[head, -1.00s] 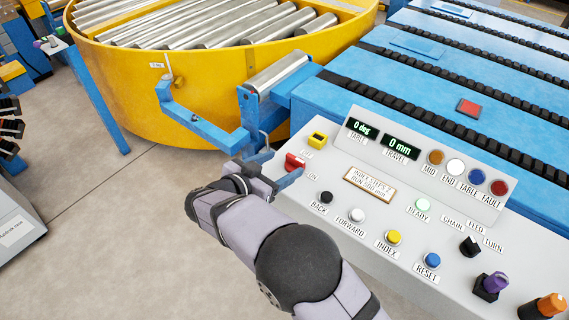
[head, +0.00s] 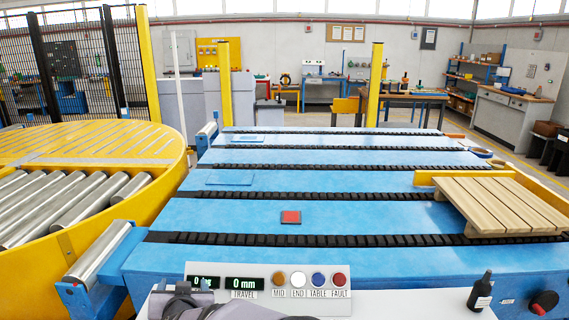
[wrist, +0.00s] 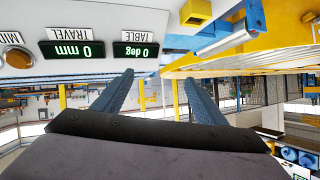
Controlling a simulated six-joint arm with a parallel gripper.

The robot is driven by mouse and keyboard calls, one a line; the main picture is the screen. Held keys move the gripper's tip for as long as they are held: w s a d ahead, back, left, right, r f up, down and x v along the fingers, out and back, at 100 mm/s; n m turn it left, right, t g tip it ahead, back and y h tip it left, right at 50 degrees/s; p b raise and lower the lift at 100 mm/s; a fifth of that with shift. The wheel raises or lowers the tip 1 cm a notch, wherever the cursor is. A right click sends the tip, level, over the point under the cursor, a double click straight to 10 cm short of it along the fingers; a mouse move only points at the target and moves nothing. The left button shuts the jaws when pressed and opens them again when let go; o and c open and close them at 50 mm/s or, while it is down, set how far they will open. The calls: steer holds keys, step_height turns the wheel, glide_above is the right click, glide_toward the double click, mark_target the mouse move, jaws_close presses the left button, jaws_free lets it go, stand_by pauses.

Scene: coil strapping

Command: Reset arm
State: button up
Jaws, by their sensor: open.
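My gripper (wrist: 160,92) shows in the wrist view with its two blue fingers apart and nothing between them. In the head view only a grey and dark part of my arm shows at the bottom edge, in front of the control panel (head: 262,306); the fingers cannot be made out there. The panel's displays read 0 mm and, in the wrist view, 0 deg on the table display (wrist: 135,51). The wrist view is upside down.
A yellow roller turntable (head: 125,205) stands at left, beside the blue chain conveyor (head: 330,212). A dark bottle (head: 480,292) stands at lower right. Yellow posts (head: 375,85) rise behind.

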steer(key=s+d+f+g+h+p, duration=0.1)
steer(key=s+d+g, duration=0.2)
steer(key=d, duration=0.8)
steer(key=s+d+f+g+p, duration=0.1)
steer(key=s+d+g, duration=0.1)
steer(key=d, duration=0.8)
steer(key=s+d+f+m+g+h+p, duration=0.1)
steer(key=s+d+g, duration=0.5)
steer(key=s+d, duration=1.4)
step_height(320, 180, down, 2)
steer(key=s+h+p, duration=0.1)
steer(key=h, duration=0.1)
steer(key=shift+d+m+g+h, duration=0.15)
steer(key=shift+m+g+h, duration=0.15)
steer(key=shift+g, duration=0.1)
